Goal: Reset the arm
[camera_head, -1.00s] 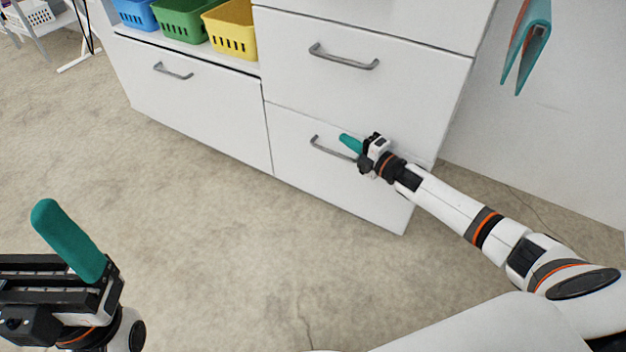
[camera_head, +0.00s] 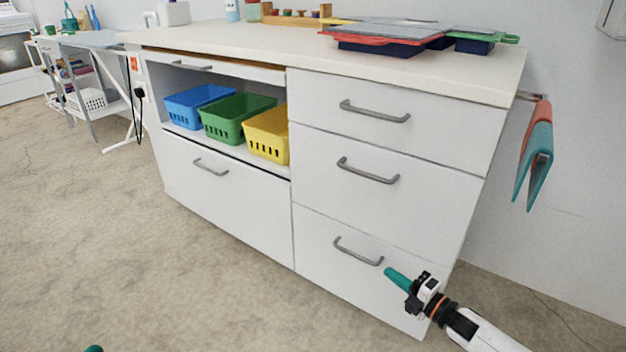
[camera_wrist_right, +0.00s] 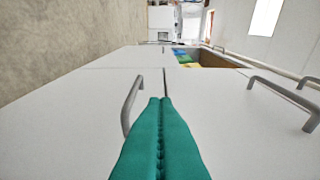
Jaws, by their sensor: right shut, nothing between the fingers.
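My right gripper (camera_head: 390,272) is in front of the bottom right drawer (camera_head: 330,275) of the white cabinet, just right of that drawer's grey handle (camera_head: 358,252). Its teal fingers are pressed together with nothing between them. In the right wrist view the shut fingers (camera_wrist_right: 161,102) point along the drawer fronts, with a handle (camera_wrist_right: 132,105) just to their left. I cannot tell whether they touch the handle. Of my left gripper only a teal fingertip (camera_head: 94,348) shows at the bottom edge; the rest is out of frame.
The white cabinet's drawers look shut. Blue (camera_head: 198,106), green (camera_head: 236,118) and yellow (camera_head: 268,134) baskets sit on its open shelf. Trays with lids (camera_head: 395,38) lie on the countertop (camera_head: 270,50). Cloths (camera_head: 535,160) hang at the right side. The floor (camera_head: 150,270) in front is clear.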

